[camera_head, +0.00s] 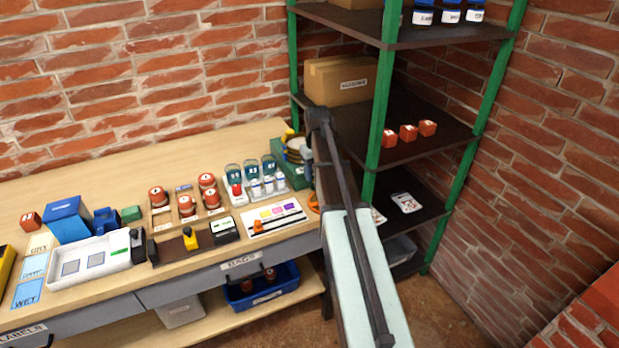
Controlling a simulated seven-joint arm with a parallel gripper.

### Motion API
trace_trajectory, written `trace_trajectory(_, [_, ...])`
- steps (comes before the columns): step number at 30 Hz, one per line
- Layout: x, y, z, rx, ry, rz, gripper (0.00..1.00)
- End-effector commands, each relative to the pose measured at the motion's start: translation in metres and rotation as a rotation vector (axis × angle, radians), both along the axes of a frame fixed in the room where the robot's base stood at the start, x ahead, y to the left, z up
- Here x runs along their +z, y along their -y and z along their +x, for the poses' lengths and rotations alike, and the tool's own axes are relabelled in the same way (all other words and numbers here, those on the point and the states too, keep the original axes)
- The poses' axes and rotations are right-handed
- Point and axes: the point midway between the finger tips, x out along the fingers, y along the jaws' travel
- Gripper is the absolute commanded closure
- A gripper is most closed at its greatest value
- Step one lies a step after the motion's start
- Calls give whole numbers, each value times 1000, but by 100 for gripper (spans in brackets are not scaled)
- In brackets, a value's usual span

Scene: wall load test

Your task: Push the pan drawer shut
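No drawer marked for pans can be made out. In the head view, a grey drawer front labelled BAGS (200,284) runs under the bench top, and it looks flush. A second grey drawer front labelled LABELS (85,317) is at the lower left, cut off by the frame edge. A long dark bar, which seems to be my arm, rises from the bottom right of centre to a dark joint at the bench's right end. A small grey-blue part hangs below that joint beside a green item. No gripper fingers can be told apart there.
The wooden bench (95,183) holds a white tray (70,278), a blue box (68,220), red-topped jars and teal-topped bottles. A blue bin (262,297) sits on the shelf below. A green-posted shelf rack (380,110) with a cardboard box (338,80) stands right, against brick walls.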

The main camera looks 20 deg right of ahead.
Motion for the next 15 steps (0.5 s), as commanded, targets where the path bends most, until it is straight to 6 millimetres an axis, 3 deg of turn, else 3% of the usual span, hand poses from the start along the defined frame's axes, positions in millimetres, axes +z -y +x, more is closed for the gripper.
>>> trace_trajectory(1, [-22,-2,0,2,-19,3,51])
trace_trajectory(15, [-12,-2,2,2,-18,6,51])
